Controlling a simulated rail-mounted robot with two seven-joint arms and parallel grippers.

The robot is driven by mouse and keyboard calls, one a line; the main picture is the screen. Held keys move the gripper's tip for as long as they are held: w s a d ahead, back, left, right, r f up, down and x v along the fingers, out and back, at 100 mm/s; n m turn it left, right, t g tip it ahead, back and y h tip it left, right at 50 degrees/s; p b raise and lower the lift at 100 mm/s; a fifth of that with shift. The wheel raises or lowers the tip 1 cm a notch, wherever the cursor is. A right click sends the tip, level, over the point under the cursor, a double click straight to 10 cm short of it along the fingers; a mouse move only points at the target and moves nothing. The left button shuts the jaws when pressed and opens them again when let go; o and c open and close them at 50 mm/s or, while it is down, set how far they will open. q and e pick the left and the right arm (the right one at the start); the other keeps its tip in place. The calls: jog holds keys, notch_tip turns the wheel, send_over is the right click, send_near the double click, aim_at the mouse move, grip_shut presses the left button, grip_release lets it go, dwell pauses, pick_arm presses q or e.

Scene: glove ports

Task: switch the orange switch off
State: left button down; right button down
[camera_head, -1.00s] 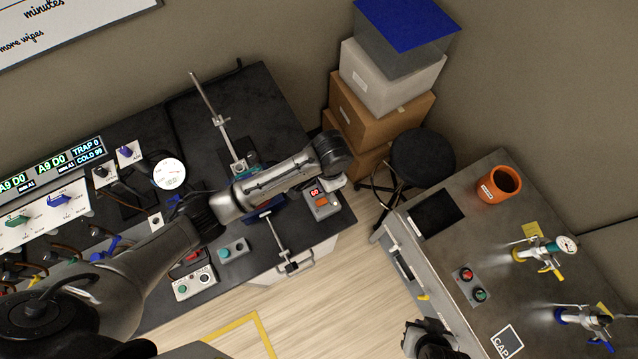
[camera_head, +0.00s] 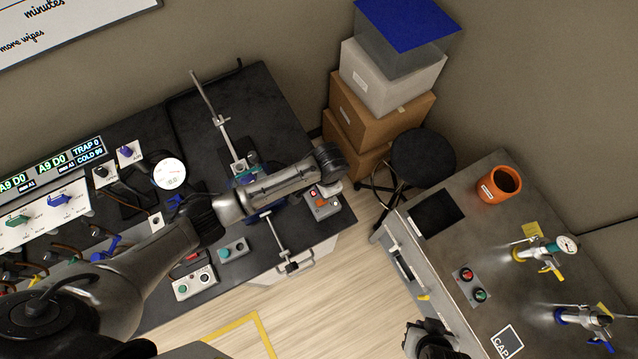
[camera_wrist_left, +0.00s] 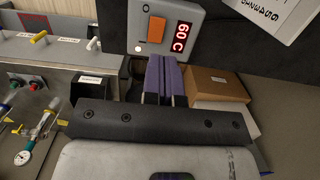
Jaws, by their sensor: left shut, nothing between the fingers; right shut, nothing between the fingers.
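The orange switch (camera_wrist_left: 156,29) sits on a grey control box (camera_wrist_left: 132,12) beside a lit red display (camera_wrist_left: 182,37) showing 60 C. In the head view the same box (camera_head: 325,213) stands at the table's right end, partly covered by my left wrist. My left gripper's purple fingers (camera_wrist_left: 162,74) are shut and empty in the left wrist view. They point at the box's lower edge, just below the switch in the picture; contact cannot be told. My right gripper (camera_head: 430,342) is shut and empty at the bottom of the head view, far from the switch.
A clamp stand (camera_head: 218,120) and a teal-button box (camera_head: 233,250) are near my left arm on the black table. A stool (camera_head: 422,158) and stacked boxes (camera_head: 385,115) stand behind. A grey bench (camera_head: 480,220) with an orange pot (camera_head: 499,184) is at right.

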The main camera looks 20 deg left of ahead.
aim_at(319, 202)
pick_arm(q)
jog(key=f, duration=0.7)
jog(key=shift+s+a+f, duration=0.25)
jog(key=shift+s+f, duration=0.05)
jog(key=shift+s, duration=0.1)
pick_arm(e)
jog(key=shift+a+r, duration=0.15)
jog(key=shift+r, duration=0.05)
